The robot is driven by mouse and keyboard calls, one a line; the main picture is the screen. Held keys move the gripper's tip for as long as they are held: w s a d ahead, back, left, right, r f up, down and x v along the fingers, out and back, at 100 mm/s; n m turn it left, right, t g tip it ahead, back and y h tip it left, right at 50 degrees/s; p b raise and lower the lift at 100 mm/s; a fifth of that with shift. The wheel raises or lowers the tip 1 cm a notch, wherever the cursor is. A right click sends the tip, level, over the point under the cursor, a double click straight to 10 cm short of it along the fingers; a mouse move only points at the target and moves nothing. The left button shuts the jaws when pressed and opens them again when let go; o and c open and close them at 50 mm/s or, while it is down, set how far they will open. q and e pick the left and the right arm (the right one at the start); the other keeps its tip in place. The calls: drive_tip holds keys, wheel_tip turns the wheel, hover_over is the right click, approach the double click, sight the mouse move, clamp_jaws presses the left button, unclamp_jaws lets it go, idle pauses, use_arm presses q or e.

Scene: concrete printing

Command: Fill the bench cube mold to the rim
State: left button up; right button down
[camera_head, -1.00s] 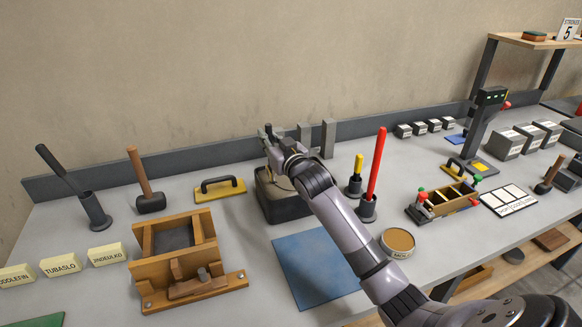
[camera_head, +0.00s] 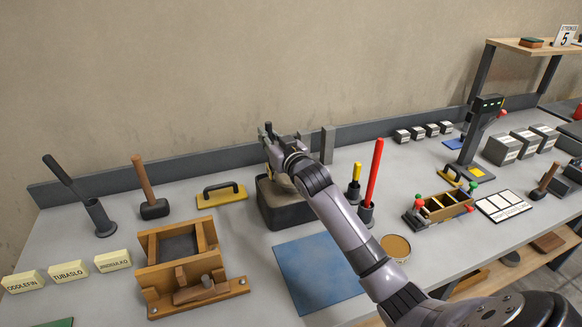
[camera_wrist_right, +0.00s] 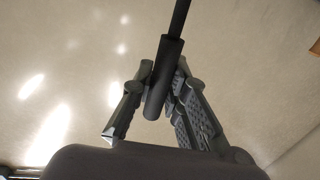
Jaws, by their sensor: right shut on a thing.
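A wooden box mold (camera_head: 162,281) with an open top stands at the front left of the bench in the head view. Its dark inner floor shows, and I see no fill up to its rim. A smaller mold with several cells (camera_head: 447,205) and red and green knobs stands to the right. My right gripper (camera_head: 272,138) is above the tub's back part. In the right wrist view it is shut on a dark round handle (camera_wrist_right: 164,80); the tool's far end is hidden. My left gripper is not in view.
A blue mat (camera_head: 315,270) lies in front of the tub. A mallet (camera_head: 152,208), a yellow float (camera_head: 222,195) and a rod in a holder (camera_head: 97,217) stand behind the wooden mold. A red rod (camera_head: 374,170) and a round tin (camera_head: 396,247) are right of the arm.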

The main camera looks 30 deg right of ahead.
wheel_tip(320, 180, up, 7)
drive_tip(key=p, duration=0.5)
drive_tip(key=shift+f, duration=0.15)
